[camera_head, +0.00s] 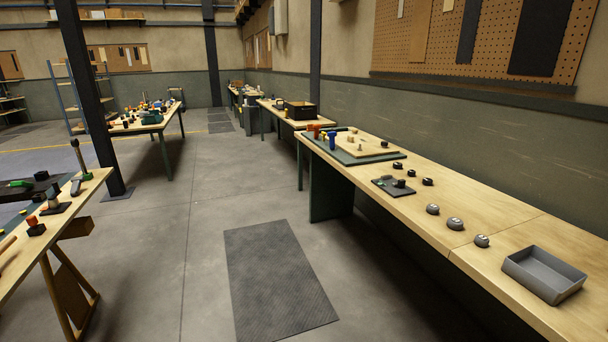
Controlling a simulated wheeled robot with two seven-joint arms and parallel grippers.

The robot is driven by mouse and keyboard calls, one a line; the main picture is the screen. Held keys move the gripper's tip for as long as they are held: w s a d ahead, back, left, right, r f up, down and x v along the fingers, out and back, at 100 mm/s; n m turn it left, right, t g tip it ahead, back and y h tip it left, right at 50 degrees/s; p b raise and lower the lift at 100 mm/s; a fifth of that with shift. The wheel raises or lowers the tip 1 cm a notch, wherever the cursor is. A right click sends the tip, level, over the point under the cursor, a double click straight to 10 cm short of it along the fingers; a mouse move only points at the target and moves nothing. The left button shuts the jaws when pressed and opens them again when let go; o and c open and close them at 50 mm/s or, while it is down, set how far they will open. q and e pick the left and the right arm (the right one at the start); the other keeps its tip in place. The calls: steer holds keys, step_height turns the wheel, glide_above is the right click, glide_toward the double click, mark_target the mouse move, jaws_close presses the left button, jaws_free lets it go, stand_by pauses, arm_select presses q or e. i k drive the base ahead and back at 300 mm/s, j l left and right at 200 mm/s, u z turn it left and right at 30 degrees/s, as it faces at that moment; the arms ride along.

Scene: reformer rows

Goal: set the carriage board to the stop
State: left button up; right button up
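I cannot tell for certain which thing is the carriage board or which is the stop. On the long right-hand bench, a light wooden board (370,149) lies on a dark green mat (398,156). Orange and blue cylinders and small wooden pieces stand on or beside it. Nearer, a small dark grey plate (381,184) lies on the bench with a black block (400,183) on it. Neither of my grippers is in view.
The right-hand bench (470,205) also holds black knobs (428,181), round grey weights (455,223) and an empty grey tray (543,274) at its near end. A dark floor mat (275,280) lies in the clear aisle. A dark post (88,100) and another bench (85,195) stand left.

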mark_target(356, 139)
steer(key=i+j+z, duration=0.1)
steer(key=i, duration=1.8)
